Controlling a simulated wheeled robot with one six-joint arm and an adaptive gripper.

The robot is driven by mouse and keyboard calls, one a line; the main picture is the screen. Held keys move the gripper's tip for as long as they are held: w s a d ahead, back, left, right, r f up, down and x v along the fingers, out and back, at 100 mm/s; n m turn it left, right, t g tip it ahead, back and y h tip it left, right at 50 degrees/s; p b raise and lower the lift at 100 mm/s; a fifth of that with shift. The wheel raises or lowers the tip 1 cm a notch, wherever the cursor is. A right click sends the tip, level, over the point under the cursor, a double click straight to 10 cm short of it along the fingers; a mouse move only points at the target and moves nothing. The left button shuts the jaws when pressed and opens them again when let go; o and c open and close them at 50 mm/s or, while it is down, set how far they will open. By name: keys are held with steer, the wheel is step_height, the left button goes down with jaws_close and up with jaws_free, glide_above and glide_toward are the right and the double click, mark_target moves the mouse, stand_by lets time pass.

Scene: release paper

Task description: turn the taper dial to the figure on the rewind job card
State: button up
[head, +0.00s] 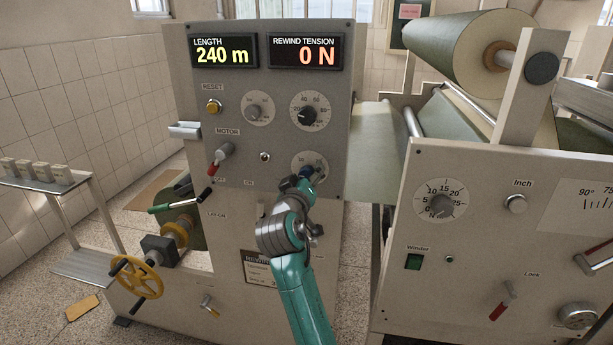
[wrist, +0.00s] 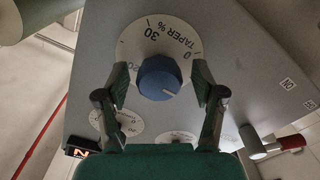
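The taper dial (head: 318,160) is low on the grey rewind panel, partly covered by my gripper (head: 303,181) in the head view. My gripper (wrist: 160,80) is open, one finger on each side of the knob, with a visible gap on both sides. The rewind job card (head: 256,267) is low on the machine; my arm covers part of it and its figure is not legible.
Two other dials (head: 257,109) (head: 310,111) sit above. A red-handled motor lever (head: 220,158) and a toggle switch (head: 265,157) are to the left. The displays read length 240 m (head: 223,52) and rewind tension 0 N (head: 305,52). The winder cabinet (head: 470,265) stands at right.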

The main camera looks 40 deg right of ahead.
steer(key=v, duration=1.2)
stand_by(0.4)
steer(key=s+a+f+n+t+y, duration=0.1)
steer(key=s+a+f+n+y, duration=0.2)
steer(key=f, duration=0.5)
steer(key=s+a+f+n+t+y, duration=0.2)
steer(key=s+a+f+y, duration=0.15)
steer(key=s+f, duration=0.4)
steer(key=s+a+f+n+t+y, duration=0.1)
steer(key=s+a+f+n+y, duration=0.2)
steer(key=f, duration=0.7)
steer(key=s+a+f+m+y, duration=0.1)
steer(key=s+a+f+y, duration=0.15)
steer(key=s, duration=0.55)
steer(key=s+a+f+y, duration=0.1)
steer(key=s+a+f, duration=0.1)
steer(key=s+a, duration=0.35)
steer(key=s+r+m+y, duration=0.1)
steer(key=s+r+m, duration=0.2)
steer(key=s, duration=1.2)
steer(key=shift+s+d+r, duration=0.3)
steer(key=shift+d, duration=0.05)
